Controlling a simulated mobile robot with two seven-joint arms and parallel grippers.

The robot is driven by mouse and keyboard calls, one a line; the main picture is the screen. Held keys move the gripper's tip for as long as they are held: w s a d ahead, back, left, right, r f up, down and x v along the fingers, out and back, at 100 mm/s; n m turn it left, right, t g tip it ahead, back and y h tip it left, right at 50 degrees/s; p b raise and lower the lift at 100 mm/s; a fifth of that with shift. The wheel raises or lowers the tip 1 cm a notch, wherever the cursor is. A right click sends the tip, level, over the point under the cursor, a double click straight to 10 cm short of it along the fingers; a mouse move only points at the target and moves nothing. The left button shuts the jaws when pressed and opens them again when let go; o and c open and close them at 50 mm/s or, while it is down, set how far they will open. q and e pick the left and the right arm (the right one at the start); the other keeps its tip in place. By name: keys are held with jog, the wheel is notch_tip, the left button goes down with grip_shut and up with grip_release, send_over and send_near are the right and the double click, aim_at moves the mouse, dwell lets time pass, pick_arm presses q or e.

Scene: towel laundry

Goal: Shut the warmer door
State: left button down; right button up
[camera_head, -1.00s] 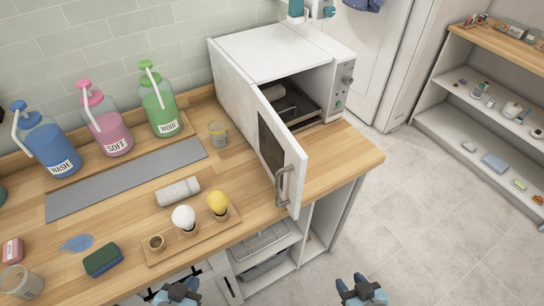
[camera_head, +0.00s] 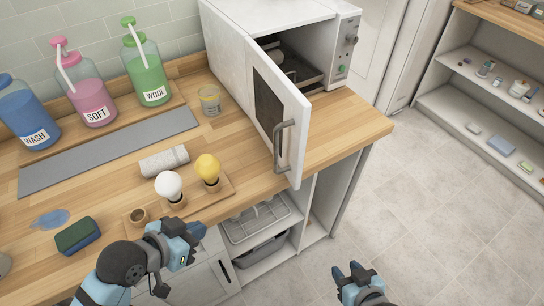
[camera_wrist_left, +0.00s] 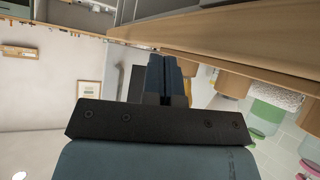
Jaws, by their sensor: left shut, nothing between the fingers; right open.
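The white warmer (camera_head: 255,35) stands on the wooden counter against the wall. Its door (camera_head: 293,120) is open and swung out towards me, with a grey handle (camera_head: 283,146) on its outer edge. A tray (camera_head: 300,72) shows inside the warmer. My left gripper (camera_head: 196,230) is shut and empty, low in front of the counter edge and left of the door, apart from it. Its shut fingers also show in the left wrist view (camera_wrist_left: 163,80). My right gripper (camera_head: 352,271) is open and empty over the floor at the bottom, right of the door.
A rolled towel (camera_head: 164,161), a glass jar (camera_head: 210,101) and a green sponge (camera_head: 78,235) lie nearby. Pump bottles (camera_head: 148,75) stand behind. Floor at right is clear.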

pick_arm(q)
jog(key=w+d+r+m+h+b, duration=0.1)
jog(key=w+d+r+m+h, duration=0.2)
jog(key=d+r+m+h, duration=0.25)
jog(key=h, duration=0.4)
send_near(299, 150)
jog(key=shift+m+g, duration=0.35)
jog(key=shift+g, duration=0.05)
jog(key=p+x, duration=0.1)
jog(key=x, duration=0.1)
jog(key=p+x, duration=0.1)
jog(key=x, duration=0.1)
jog(key=p+x, duration=0.1)
jog(key=x, duration=0.1)
jog(key=shift+w+d+r, duration=0.2)
jog(key=shift+w+r, duration=0.05)
jog(key=shift+w, duration=0.1)
jog(key=shift+w+d+f, duration=0.1)
jog(key=shift+w+d, duration=0.1)
jog(key=shift+d, duration=0.2)
pick_arm(e)
jog(key=shift+s+d+r, duration=0.15)
jog(key=shift+s+r, duration=0.1)
jog(key=shift+s, duration=0.05)
jog(key=shift+r, duration=0.1)
